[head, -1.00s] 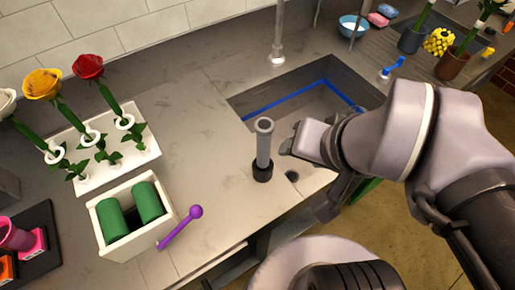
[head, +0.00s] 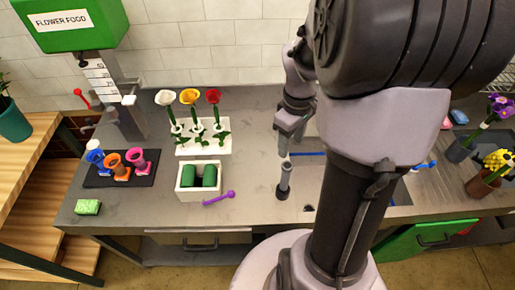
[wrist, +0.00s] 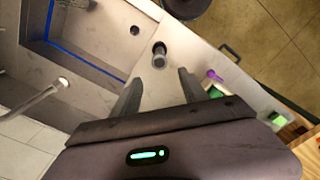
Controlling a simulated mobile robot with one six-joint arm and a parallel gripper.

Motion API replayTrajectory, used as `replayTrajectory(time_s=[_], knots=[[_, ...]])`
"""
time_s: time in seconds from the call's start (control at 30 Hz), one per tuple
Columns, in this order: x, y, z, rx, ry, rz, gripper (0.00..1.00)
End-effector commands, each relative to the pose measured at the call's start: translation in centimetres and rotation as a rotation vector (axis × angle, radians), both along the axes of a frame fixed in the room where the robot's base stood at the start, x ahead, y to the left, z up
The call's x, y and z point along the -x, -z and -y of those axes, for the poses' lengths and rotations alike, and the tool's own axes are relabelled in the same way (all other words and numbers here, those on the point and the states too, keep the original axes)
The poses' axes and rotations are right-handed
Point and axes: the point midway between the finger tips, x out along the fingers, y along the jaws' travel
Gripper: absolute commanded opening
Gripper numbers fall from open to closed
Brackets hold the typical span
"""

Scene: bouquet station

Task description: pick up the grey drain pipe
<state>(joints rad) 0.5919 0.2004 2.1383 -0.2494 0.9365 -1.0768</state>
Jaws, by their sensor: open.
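The grey drain pipe (head: 285,178) stands upright on the counter just left of the sink, in a dark round base. In the wrist view the pipe (wrist: 159,60) is seen nearly end-on from above, just beyond and between my fingertips. My gripper (head: 284,152) points down above the pipe's top in the head view. Its two fingers are apart with nothing between them in the wrist view (wrist: 159,77). I cannot tell the exact height gap to the pipe.
Counter around the pipe is clear.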

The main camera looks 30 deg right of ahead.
Motion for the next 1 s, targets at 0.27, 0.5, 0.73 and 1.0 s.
replayTrajectory(time_s=[0.27, 0.5, 0.73, 1.0], knots=[[0.1, 7.7, -0.2, -0.005, 0.002, -0.005, 0.51], [0.0, 12.1, -0.2, -0.002, 0.002, -0.001, 0.51], [0.1, 16.3, -0.1, -0.003, 0.004, -0.002, 0.51], [0.0, 17.4, 0.0, 0.0, 0.002, 0.001, 0.51]])
